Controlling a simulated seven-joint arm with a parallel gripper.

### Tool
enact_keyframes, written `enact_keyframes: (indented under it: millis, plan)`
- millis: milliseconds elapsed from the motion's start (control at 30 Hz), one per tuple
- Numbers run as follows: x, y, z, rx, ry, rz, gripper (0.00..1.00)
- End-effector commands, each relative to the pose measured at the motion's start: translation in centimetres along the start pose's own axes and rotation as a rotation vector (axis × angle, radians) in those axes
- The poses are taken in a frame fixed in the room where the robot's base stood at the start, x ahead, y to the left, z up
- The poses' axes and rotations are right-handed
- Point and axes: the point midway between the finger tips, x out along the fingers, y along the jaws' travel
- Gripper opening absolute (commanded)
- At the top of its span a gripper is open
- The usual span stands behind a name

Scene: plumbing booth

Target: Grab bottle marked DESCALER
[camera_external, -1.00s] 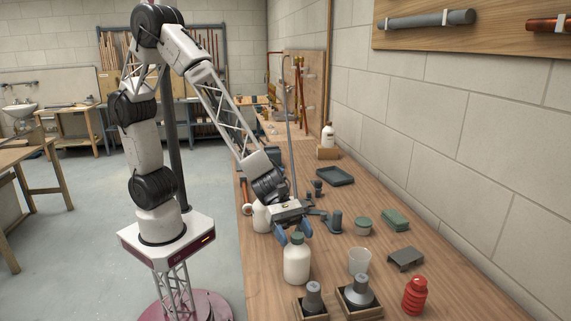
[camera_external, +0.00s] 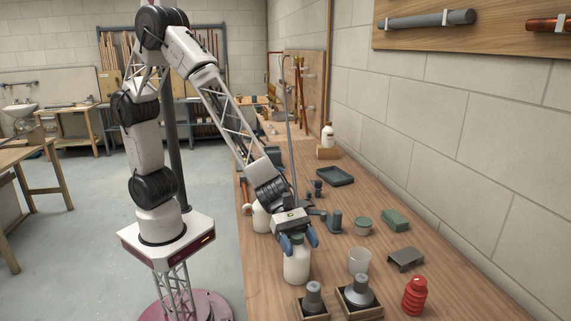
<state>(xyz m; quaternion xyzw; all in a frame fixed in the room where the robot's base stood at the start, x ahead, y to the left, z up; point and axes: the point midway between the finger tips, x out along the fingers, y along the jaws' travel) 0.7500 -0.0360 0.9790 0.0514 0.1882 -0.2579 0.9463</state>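A white bottle with a dark green cap (camera_external: 296,266) stands upright near the front left of the workbench. My gripper (camera_external: 299,243) is above it, pointing down, with its blue fingers apart on either side of the cap. I see a gap between the fingers and cap, though exact contact is hard to judge. A second white bottle (camera_external: 262,218) stands farther back at the bench's left edge, partly hidden by my arm. No marking is readable on any bottle, so I cannot tell which says DESCALER.
A clear cup (camera_external: 359,262), a red ribbed bottle (camera_external: 414,297) and grey fittings in wooden boxes (camera_external: 360,293) stand nearby at the front. A green-lidded jar (camera_external: 363,226), a green sponge-like block (camera_external: 396,218) and a dark tray (camera_external: 335,176) lie farther back.

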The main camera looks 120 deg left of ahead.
Motion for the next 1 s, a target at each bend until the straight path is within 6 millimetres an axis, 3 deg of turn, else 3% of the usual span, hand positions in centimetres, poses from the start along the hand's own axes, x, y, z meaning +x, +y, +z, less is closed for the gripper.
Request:
enact_keyframes:
  millis: [67, 433, 1000]
  plan:
    - [0.0, 0.0, 0.0, 0.0, 0.0, 0.0, 0.57]
    - [0.0, -0.01, -0.08, -0.001, 0.001, 0.0, 0.0]
    - [-0.22, -0.03, 0.2, -0.003, 0.004, 0.0, 0.0]
